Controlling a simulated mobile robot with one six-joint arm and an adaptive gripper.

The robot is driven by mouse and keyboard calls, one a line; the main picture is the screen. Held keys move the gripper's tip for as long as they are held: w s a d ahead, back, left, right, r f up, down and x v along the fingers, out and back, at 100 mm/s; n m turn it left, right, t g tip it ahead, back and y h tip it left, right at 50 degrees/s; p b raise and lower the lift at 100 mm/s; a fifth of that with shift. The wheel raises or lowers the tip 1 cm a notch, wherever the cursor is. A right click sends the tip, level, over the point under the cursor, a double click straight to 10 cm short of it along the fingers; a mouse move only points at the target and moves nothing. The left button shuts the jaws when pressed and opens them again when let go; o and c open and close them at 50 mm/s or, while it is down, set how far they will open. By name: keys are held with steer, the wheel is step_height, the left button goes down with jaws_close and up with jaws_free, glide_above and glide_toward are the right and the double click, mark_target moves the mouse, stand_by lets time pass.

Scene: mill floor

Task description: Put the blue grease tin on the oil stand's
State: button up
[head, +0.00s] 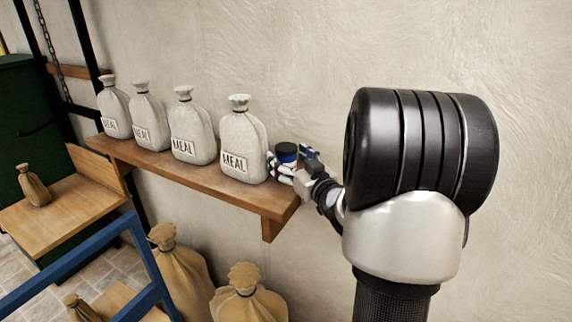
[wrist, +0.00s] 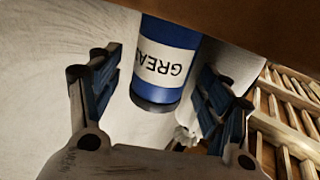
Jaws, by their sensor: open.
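The blue grease tin (head: 287,155) has a dark lid and stands at the right end of a wooden wall shelf (head: 200,178), just right of the nearest meal sack. In the wrist view the tin (wrist: 168,62) appears upside down, with its white label partly readable as "GREA". My gripper (head: 291,163) is at the tin, its fingers spread. In the wrist view my gripper (wrist: 160,88) has one finger on each side of the tin, with gaps visible. The oil stand cannot be made out in either view.
Several white meal sacks (head: 243,142) line the shelf to the left, the nearest close to my gripper. Brown sacks (head: 248,300) stand below. A blue rail (head: 70,265) crosses the lower left. A plain wall (head: 270,50) rises behind the shelf.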

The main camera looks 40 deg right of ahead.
steer(key=shift+c, duration=0.3)
steer(key=c, duration=1.4)
